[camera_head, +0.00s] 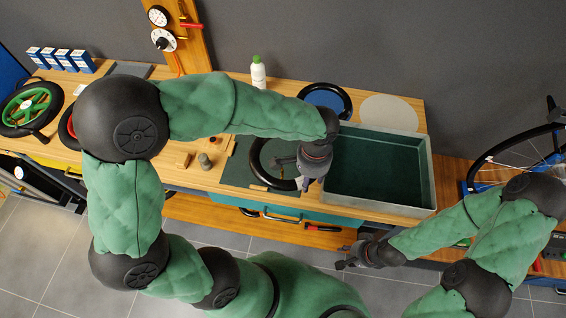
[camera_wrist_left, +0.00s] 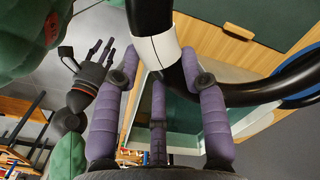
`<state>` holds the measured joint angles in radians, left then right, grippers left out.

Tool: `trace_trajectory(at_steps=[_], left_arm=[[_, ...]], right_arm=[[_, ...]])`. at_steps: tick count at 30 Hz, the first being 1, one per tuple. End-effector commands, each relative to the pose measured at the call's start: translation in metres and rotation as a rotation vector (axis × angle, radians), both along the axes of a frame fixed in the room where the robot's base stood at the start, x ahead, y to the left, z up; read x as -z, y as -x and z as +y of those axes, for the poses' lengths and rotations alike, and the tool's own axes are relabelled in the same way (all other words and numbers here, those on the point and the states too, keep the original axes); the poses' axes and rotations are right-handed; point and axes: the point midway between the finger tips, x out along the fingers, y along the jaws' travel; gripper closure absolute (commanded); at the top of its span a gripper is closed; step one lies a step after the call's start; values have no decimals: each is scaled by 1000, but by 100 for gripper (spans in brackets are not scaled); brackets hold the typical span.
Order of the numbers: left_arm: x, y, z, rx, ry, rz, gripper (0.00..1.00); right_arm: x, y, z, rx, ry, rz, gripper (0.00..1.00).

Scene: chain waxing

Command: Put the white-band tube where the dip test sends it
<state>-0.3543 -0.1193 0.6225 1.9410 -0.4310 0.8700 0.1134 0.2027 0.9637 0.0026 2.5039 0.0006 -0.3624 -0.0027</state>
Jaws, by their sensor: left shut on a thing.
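The white-band tube is a black ring (camera_head: 255,160) over the dark green mat at mid-bench in the head view. Its white band (camera_wrist_left: 158,48) shows close up in the left wrist view. My left gripper (camera_head: 300,168) is shut on the tube at its right side, near the band; its purple fingers (camera_wrist_left: 158,95) are around the black rubber. I cannot tell whether the tube rests on the mat or hangs just above it. A grey open tank (camera_head: 430,170) with dark green inside stands right of the gripper. My right gripper (camera_head: 352,258) is open and empty, in front of the bench.
A blue disc with a black ring (camera_head: 325,98) and a bare cream disc (camera_head: 388,112) lie behind the tank. A white bottle (camera_head: 258,75) stands at the back. Small blocks (camera_head: 184,160) sit left of the mat. A green-spoked wheel (camera_head: 28,106) is far left.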

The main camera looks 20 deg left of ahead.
Motion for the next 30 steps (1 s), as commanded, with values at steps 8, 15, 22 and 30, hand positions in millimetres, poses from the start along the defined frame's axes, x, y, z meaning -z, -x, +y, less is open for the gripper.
trace_trajectory(at_steps=[8, 15, 22, 30], left_arm=[[29, -27, 53, -6, -1, 3, 97], [66, -40, 78, -3, 0, 2, 97], [76, -45, 87, -1, -1, -1, 97], [109, -48, 92, 1, -1, 2, 97]], right_arm=[[7, 0, 0, 0, 0, -1, 60], [14, 0, 0, 0, 0, -1, 60], [15, 0, 0, 0, 0, -1, 60], [24, 0, 0, 0, 0, -1, 60]])
